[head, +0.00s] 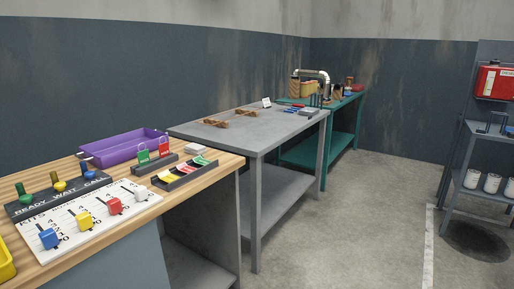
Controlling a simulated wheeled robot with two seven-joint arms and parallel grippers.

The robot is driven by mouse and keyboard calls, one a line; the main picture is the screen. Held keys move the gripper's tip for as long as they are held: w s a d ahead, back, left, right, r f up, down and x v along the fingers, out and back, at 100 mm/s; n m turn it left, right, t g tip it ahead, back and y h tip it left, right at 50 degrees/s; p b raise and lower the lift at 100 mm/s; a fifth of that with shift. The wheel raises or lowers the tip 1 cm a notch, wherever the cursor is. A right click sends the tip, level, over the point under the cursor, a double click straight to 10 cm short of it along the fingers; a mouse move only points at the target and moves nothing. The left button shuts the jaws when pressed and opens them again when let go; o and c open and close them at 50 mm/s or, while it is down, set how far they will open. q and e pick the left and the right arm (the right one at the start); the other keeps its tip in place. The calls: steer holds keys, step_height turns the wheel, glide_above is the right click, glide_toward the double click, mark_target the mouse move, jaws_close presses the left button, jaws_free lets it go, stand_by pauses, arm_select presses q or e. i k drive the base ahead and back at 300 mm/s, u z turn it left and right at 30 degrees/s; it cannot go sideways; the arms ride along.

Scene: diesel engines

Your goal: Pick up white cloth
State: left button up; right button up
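I cannot clearly make out a white cloth. A small, flat, whitish stack (196,149) lies on the wooden bench at the front left, behind a dark tray; it could be folded cloth, but it is too small to tell. A flat light-grey item (310,112) lies at the far right end of the grey metal table and is equally unclear. Neither of my grippers is in view.
The wooden bench (222,165) holds a purple tray (125,148), a dark tray (184,175) of coloured tags and a kit board (90,218). The grey table (215,136) is mostly clear. A teal bench (345,105) and grey shelf (459,150) stand beyond open floor (370,220).

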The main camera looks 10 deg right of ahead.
mark_target(194, 149)
steer(key=z, duration=0.95)
steer(key=i, duration=1)
steer(key=z, duration=0.6)
